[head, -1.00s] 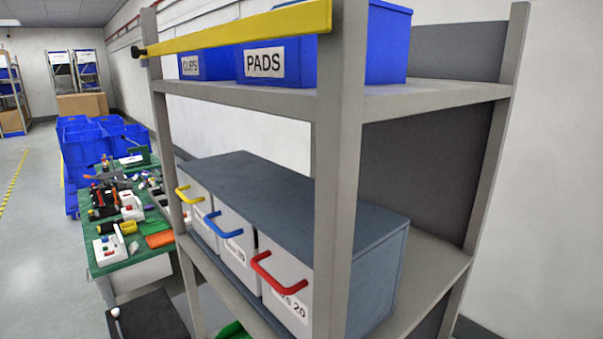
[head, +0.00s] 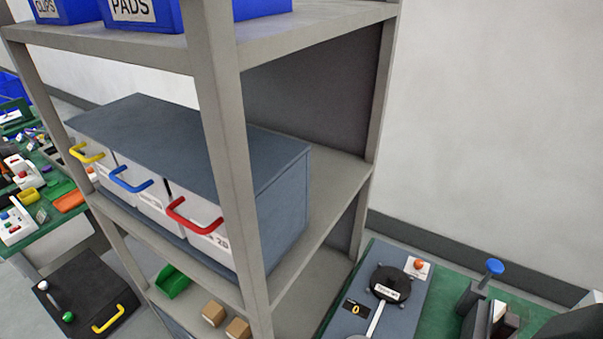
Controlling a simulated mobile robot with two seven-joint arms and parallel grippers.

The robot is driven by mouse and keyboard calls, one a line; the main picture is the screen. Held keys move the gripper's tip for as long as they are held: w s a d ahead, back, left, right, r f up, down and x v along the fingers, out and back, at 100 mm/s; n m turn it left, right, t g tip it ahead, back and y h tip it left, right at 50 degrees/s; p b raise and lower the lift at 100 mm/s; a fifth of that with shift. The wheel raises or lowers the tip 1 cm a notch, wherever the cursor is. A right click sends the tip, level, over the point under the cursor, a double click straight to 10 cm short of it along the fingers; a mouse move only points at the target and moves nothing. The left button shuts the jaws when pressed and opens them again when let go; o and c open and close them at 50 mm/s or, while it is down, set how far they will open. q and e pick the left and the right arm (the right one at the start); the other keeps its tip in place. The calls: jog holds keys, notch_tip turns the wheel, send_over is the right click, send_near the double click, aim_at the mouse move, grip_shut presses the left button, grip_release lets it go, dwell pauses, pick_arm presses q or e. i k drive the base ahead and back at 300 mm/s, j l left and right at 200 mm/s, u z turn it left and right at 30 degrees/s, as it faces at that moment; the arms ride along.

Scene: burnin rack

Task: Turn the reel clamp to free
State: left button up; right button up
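No part is readable as the reel clamp by its label. At the lower right, a blue-grey panel (head: 398,318) on a green-topped bench carries a black round part (head: 390,283) with a small white label, too small to read. A pale bar (head: 374,321) runs from it toward the bottom edge. An orange knob (head: 419,264) on a white plate is beside it. To the right, a blue knob (head: 494,266) tops an upright dark lever. I cannot tell which of these is the clamp or how it is set. Neither of my grippers is in view.
A grey rack (head: 228,150) fills the middle, with blue bins above and drawers with yellow, blue and red handles below. A dark box with a yellow handle (head: 108,319) is at the lower left. Another cluttered bench stands at the left edge.

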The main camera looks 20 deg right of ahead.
aim_at(418, 264)
jog(key=k+z, duration=0.1)
jog(key=z, duration=1.05)
jog(key=i+l+u, duration=0.3)
jog(key=i+u, duration=0.2)
jog(key=u, duration=0.25)
jog(key=i+l+u, duration=0.35)
jog(key=l+u, duration=0.25)
jog(key=u, duration=0.15)
jog(key=i+l+u, duration=0.15)
jog(key=l+u, duration=1.3)
jog(key=k+l+u, duration=0.25)
jog(key=l+u, duration=0.5)
jog(key=k+l+u, duration=0.35)
jog(key=l+u, duration=0.2)
jog(key=u, duration=0.2)
jog(key=k+l+u, duration=0.3)
jog(key=k+u, duration=0.2)
jog(key=u, duration=0.25)
jog(key=k+u, duration=0.55)
jog(key=u, duration=0.2)
